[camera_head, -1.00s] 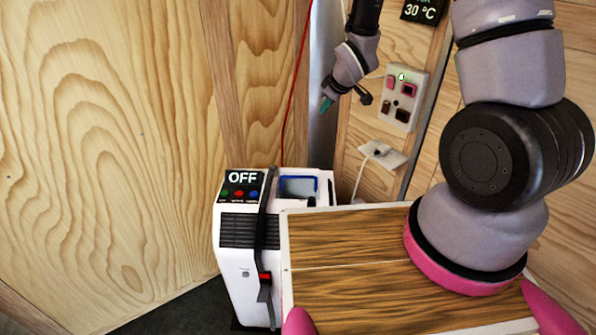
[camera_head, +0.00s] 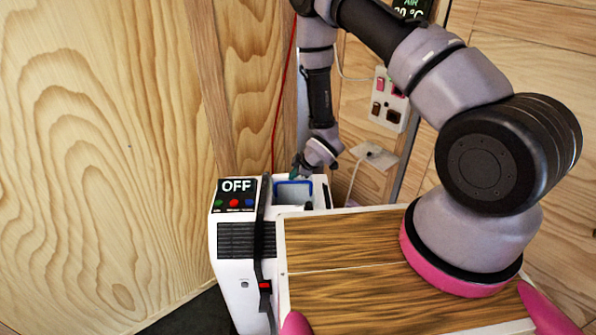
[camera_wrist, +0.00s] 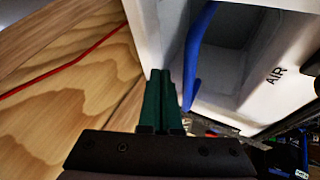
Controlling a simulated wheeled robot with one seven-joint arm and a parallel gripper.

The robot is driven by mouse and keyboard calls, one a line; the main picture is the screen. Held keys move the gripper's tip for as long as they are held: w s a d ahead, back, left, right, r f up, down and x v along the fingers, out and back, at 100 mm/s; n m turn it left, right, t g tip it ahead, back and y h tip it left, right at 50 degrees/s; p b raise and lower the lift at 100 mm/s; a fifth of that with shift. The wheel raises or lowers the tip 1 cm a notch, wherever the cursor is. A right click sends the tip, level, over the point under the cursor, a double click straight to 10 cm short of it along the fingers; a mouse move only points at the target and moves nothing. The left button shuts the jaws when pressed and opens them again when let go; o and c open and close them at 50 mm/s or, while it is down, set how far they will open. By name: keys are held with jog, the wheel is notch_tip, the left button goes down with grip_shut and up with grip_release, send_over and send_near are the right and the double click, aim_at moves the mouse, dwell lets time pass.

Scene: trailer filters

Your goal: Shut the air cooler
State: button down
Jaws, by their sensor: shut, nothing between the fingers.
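The white air cooler (camera_head: 232,280) stands upright against the wooden wall, with a black panel reading "OFF" above a dark grille. Its blue-rimmed top compartment (camera_head: 294,193) is open, and I see into its pale inside. In the wrist view the compartment (camera_wrist: 226,72) shows beside the printed word "AIR". My gripper (camera_head: 297,172) is at the compartment's back left corner. In the wrist view its green fingers (camera_wrist: 163,75) are together and empty, overlapping the compartment's white edge next to the blue rim. I cannot tell whether they touch it.
A wooden-topped surface with my arm's pink base on it fills the front right. A socket panel (camera_head: 389,101) and a white plug plate (camera_head: 374,155) are on the wall behind. A red cord (camera_head: 284,95) hangs to the left of the arm.

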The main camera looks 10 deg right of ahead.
jog(key=x, duration=0.3)
jog(key=shift+w+f, duration=0.1)
jog(key=shift+f, duration=0.05)
jog(key=w, duration=0.8)
jog(key=shift+d, duration=0.2)
